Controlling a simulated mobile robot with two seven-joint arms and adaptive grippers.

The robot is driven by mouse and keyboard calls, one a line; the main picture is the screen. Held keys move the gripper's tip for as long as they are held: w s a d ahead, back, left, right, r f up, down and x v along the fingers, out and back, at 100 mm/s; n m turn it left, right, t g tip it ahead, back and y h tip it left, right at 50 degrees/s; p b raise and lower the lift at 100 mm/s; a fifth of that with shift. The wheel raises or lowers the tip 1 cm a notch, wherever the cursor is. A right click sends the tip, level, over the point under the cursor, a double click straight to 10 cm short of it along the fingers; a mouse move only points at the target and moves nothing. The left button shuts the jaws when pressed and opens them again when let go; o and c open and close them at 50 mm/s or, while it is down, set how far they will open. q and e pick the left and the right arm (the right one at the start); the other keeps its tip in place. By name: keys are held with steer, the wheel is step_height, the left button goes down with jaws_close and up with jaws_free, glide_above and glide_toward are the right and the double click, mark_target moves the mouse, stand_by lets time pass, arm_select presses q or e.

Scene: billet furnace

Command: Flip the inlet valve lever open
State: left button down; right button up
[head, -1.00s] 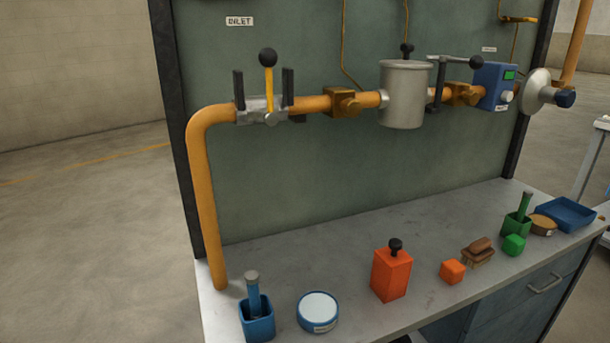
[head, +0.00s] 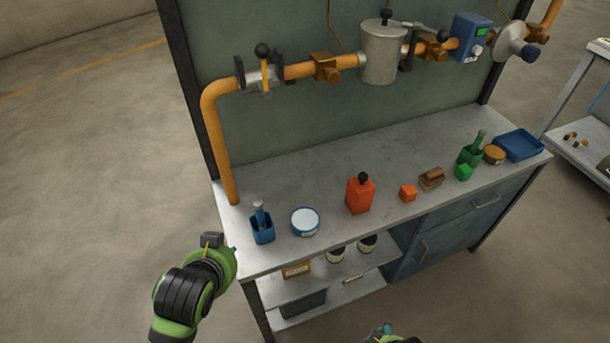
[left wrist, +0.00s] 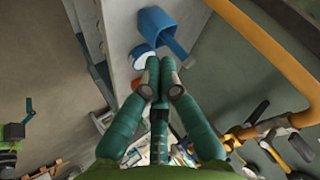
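The inlet valve (head: 262,79) sits on the orange pipe at the upper left of the rig. Its yellow lever (head: 264,72) with a black ball knob (head: 262,50) stands upright, across the pipe, between two black brackets. My left gripper (head: 231,251) is low, off the bench's left front corner, well below and apart from the lever. In the left wrist view the teal fingers (left wrist: 159,66) converge with their tips together and nothing visible held. The valve area also shows in the left wrist view (left wrist: 275,130). Only a bit of my right gripper (head: 382,331) shows at the bottom edge.
On the bench (head: 300,177) stand a blue holder (head: 262,231), a round white-topped tin (head: 305,222), an orange-red canister (head: 360,197) and several small items further right. A grey cylinder (head: 381,55) and a second lever (head: 412,27) are right of the valve. Floor left is clear.

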arm_select(q)
steer(key=w+d+r+m+t+h, duration=0.1)
steer(key=w+d+r+m+t, duration=0.15)
steer(key=w+r, duration=0.35)
steer(key=w+d+r+m+t, duration=0.2)
steer(key=w+d+r+m, duration=0.15)
steer(key=r, duration=0.45)
steer(key=m+t+h, duration=0.2)
steer(key=m+t, duration=0.3)
steer(key=m, duration=0.2)
glide_toward(264, 72)
steer(key=s+d+r, duration=0.1)
steer(key=d+r, duration=0.2)
steer(key=d, duration=0.3)
steer(key=shift+d+r+g, duration=0.15)
steer(key=shift+r+g, duration=0.05)
steer(key=shift+g, duration=0.05)
arm_select(e)
steer(key=s+d+f+g, duration=0.1)
steer(key=s+d+f, duration=0.2)
steer(key=s+f, duration=1.4)
steer(key=shift+s+f+g, duration=0.3)
steer(key=shift+s+f, duration=0.05)
steer(key=shift+f, duration=0.4)
